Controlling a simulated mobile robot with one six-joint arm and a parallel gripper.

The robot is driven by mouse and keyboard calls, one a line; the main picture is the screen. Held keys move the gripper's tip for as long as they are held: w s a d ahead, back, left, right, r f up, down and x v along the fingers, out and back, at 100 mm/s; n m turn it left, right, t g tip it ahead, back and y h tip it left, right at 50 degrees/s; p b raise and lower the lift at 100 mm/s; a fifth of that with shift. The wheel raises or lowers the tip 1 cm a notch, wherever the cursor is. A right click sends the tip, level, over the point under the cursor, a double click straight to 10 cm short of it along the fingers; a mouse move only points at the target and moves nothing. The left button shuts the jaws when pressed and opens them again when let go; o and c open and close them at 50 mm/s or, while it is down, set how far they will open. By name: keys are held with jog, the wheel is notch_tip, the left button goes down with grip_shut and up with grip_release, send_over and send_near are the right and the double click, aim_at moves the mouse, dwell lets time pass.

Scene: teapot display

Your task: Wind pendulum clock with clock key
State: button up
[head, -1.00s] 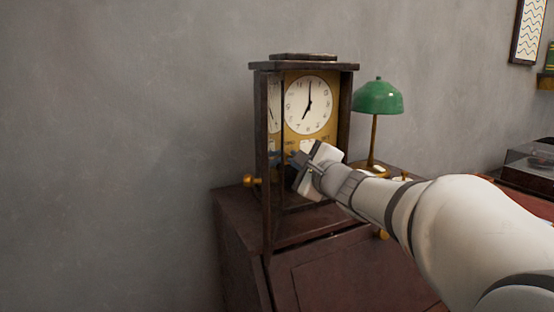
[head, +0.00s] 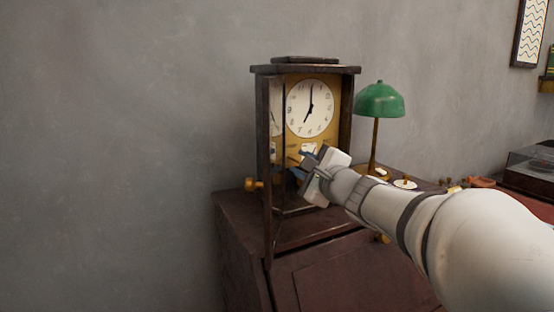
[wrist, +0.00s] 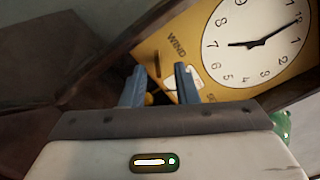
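The pendulum clock (head: 352,120) stands on a dark wooden cabinet, its framed front door (head: 266,165) swung open toward me. Its white dial (head: 310,107) sits on a yellow plate. In the wrist view the plate (wrist: 196,35) carries the word WIND, with a small brown upright part (wrist: 157,64) below it. I cannot tell whether that part is the clock key or part of the clock. My gripper (wrist: 159,72) is open in front of the lower plate, its two blue-grey fingers apart. Nothing is clearly gripped. A small round yellow thing (wrist: 149,99) shows low between the fingers.
A green lamp (head: 379,100) stands right of the clock. A pale disc with a small brass piece (head: 404,183) lies on the cabinet top (head: 232,206) near my arm.

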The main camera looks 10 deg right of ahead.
jog(key=v, duration=0.6)
jog(key=shift+r, duration=0.1)
